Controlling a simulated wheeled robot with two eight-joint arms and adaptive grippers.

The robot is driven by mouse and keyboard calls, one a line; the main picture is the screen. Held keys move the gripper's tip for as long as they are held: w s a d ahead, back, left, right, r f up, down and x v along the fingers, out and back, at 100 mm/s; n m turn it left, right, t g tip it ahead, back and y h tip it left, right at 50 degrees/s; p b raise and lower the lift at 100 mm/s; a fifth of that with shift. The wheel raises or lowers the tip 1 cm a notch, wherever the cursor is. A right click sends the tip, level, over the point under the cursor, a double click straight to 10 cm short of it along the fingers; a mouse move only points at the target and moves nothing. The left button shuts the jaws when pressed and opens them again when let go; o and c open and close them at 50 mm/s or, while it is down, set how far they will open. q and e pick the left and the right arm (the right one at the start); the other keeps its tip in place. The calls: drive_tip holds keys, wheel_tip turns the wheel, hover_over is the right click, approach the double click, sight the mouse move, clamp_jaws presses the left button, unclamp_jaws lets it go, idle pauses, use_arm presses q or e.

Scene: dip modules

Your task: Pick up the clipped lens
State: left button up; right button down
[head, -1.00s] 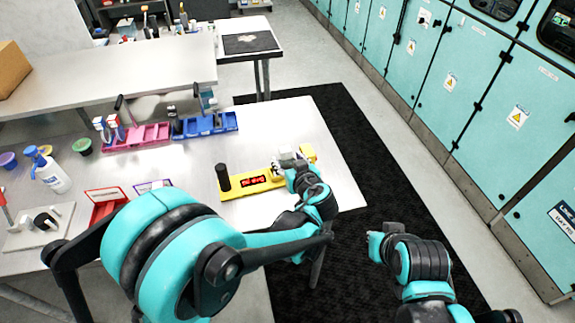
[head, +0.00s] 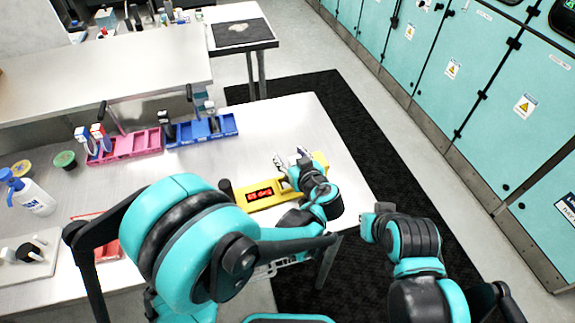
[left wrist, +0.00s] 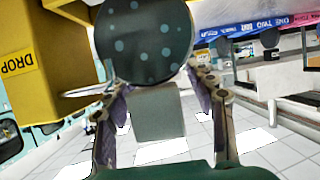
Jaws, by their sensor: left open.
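A round dark disc with pale dots (left wrist: 145,40) is large in the left wrist view, just past and between the fingertips; it may be the clipped lens, but I cannot tell for sure. A plain grey block (left wrist: 160,115) shows below it. My left gripper (head: 292,160) is open at the right end of the yellow fixture (head: 272,200) in the head view, with its two fingers apart. It also shows in the left wrist view (left wrist: 155,82). The gripper hides part of the fixture's right end. My right gripper's fingers are out of view.
A yellow box face marked DROP (left wrist: 18,65) is close on the left in the left wrist view. A black post (head: 226,188) stands on the fixture's left end. Pink (head: 128,148) and blue (head: 212,131) trays lie behind. A pump bottle (head: 35,197) stands at left.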

use_arm(q)
drive_tip(key=shift+s+d+r, duration=0.2)
drive_tip(key=shift+s+d, duration=0.05)
drive_tip(key=shift+s, duration=0.25)
drive_tip(key=c, duration=0.3)
clamp_jaws()
